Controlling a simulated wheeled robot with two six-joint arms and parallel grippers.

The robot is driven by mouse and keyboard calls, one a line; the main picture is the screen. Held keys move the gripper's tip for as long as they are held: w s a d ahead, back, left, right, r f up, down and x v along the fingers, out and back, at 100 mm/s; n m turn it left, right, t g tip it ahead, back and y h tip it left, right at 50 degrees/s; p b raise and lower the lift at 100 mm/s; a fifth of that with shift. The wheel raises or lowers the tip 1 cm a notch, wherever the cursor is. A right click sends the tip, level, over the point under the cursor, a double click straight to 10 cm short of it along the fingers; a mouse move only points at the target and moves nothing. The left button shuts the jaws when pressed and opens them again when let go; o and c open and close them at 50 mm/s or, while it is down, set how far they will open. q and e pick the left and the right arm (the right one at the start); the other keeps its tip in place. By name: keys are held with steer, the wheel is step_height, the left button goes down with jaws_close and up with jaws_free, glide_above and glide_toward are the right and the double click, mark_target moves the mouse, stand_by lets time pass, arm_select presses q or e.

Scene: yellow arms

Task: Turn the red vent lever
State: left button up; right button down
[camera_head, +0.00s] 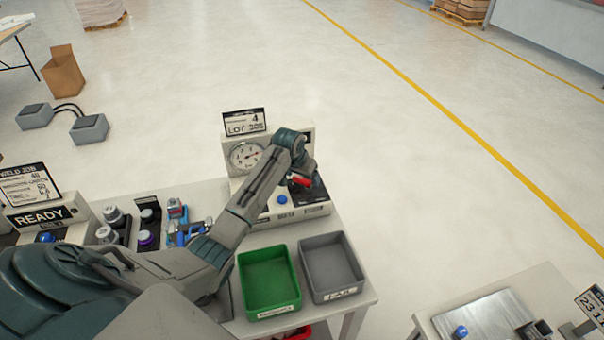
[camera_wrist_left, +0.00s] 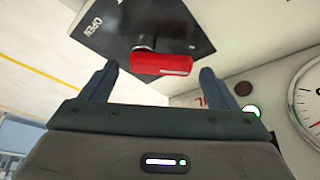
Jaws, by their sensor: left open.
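The red vent lever (camera_head: 300,181) is on the right part of a white gauge unit (camera_head: 285,213) at the back of the table. In the left wrist view the lever (camera_wrist_left: 162,64) is a red bar on a dark pivot, mounted on a black plate (camera_wrist_left: 200,30) marked OPEN. My left gripper (camera_wrist_left: 155,85) is open. Its two fingers stand on either side of the lever's near edge, apart from it as far as I can see. In the head view my left wrist covers part of the unit and the gripper (camera_head: 302,179). My right gripper is not in view.
A round gauge (camera_head: 246,155) and a LOT sign (camera_head: 245,121) are left of my wrist. A blue button (camera_head: 282,199) is close to the lever. A green bin (camera_head: 269,280) and a grey bin (camera_head: 331,266) stand in front. Tools and jars crowd the left.

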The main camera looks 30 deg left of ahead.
arm_select(q)
steer(key=shift+c, duration=0.2)
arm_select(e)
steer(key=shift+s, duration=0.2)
arm_select(q)
steer(key=c, duration=0.9)
steer(key=shift+c, duration=0.2)
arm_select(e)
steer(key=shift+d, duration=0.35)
